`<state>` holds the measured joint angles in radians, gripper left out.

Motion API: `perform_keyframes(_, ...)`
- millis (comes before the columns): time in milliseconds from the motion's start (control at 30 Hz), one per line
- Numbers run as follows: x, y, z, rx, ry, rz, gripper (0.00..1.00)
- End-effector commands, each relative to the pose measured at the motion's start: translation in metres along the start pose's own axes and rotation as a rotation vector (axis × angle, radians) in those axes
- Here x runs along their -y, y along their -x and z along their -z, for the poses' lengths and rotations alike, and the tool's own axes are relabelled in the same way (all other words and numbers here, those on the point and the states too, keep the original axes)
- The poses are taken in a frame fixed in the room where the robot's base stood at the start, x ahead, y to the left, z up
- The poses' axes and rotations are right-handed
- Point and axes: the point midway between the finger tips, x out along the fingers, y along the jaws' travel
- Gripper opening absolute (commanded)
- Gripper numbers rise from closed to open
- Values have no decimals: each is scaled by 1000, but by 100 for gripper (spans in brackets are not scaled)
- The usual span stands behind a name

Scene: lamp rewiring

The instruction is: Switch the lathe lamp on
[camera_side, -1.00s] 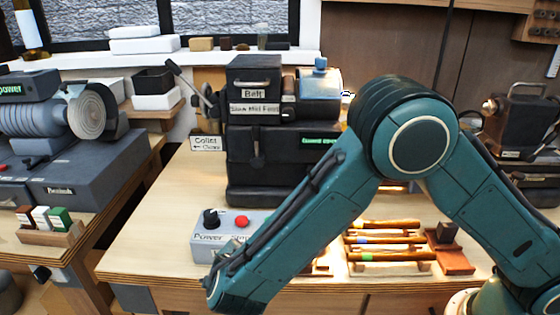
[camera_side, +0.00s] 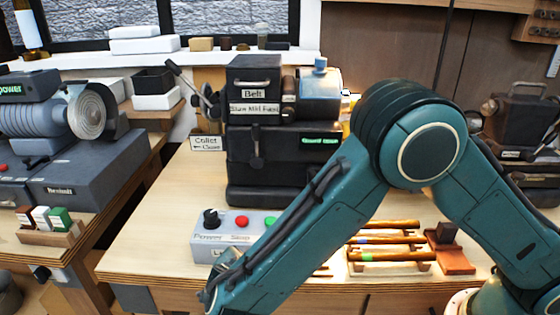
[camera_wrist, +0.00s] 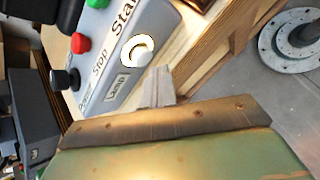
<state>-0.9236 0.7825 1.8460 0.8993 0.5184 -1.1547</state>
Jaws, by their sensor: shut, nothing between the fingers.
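The grey control box (camera_side: 207,238) stands at the front of the bench, with a black Power knob (camera_side: 211,218), a red Stop button (camera_side: 241,221) and a green Start button (camera_side: 270,221). In the wrist view a bright white round lamp control (camera_wrist: 138,50) sits on the box's face, above the label reading Lamp (camera_wrist: 118,88). My gripper (camera_wrist: 160,82) is shut and empty, its grey fingertips close to the box's edge beside that control. I cannot tell whether they touch it. In the side view my forearm hides the lamp control.
The dark lathe (camera_side: 270,165) stands behind the box. Several wooden-handled tools (camera_side: 388,240) lie in a rack to the right, near a reddish block (camera_side: 452,260). A warm glow shows beside the lathe's headstock, partly behind my arm. Bare bench lies left of the box.

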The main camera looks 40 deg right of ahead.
Motion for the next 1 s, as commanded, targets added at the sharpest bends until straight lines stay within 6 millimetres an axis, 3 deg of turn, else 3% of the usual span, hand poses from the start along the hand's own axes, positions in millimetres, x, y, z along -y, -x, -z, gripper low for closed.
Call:
perform_keyframes(633, 23, 32, 23, -1, 1, -2, 0)
perform_keyframes(1000, 26, 36, 26, 0, -1, 0, 0)
